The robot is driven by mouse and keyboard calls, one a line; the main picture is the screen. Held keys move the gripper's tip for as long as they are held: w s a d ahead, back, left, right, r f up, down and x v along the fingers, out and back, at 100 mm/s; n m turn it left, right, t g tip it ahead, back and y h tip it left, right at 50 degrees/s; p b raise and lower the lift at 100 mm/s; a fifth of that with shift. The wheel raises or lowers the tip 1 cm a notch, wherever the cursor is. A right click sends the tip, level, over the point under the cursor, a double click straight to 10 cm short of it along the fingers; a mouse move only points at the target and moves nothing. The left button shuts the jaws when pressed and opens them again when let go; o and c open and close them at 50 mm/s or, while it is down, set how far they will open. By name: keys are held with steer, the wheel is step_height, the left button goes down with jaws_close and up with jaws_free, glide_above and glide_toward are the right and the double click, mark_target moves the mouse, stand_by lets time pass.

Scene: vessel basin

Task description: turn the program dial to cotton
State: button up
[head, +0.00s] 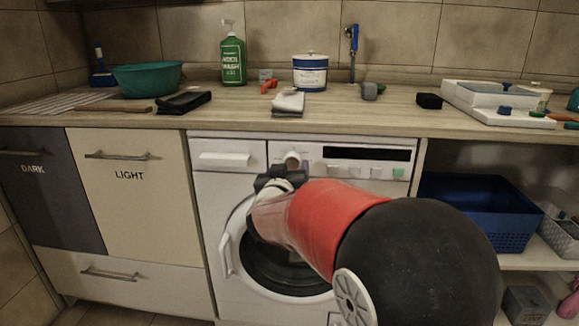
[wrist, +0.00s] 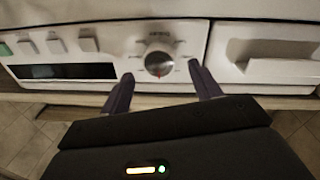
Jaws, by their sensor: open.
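The program dial (head: 293,159) is a round pale knob on the white front panel of the washing machine (head: 228,185). In the wrist view the dial (wrist: 158,61) looks silvery, with a reddish mark on its face and small print around it too blurred to read. My gripper (wrist: 161,71) is open, with one dark finger towards each side of the dial and the dial showing between the tips. I cannot tell whether either finger touches it. In the head view my gripper (head: 282,176) is just below the dial, its fingers partly hidden.
The detergent drawer (head: 226,160) is left of the dial; a dark display (head: 366,153) and several buttons are to its right. A blue basket (head: 465,210) stands on the right shelf.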

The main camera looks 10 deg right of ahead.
steer(key=shift+x, duration=1)
steer(key=shift+c, duration=0.4)
steer(key=c, duration=0.9)
steer(key=shift+m, duration=0.3)
steer(key=m+b, duration=0.2)
steer(key=m, duration=0.1)
steer(key=shift+s+d+m, duration=0.1)
steer(key=shift+m, duration=0.2)
steer(key=shift+m+y+b, duration=0.3)
steer(key=shift+m+b, duration=0.65)
steer(key=shift+m, duration=1.15)
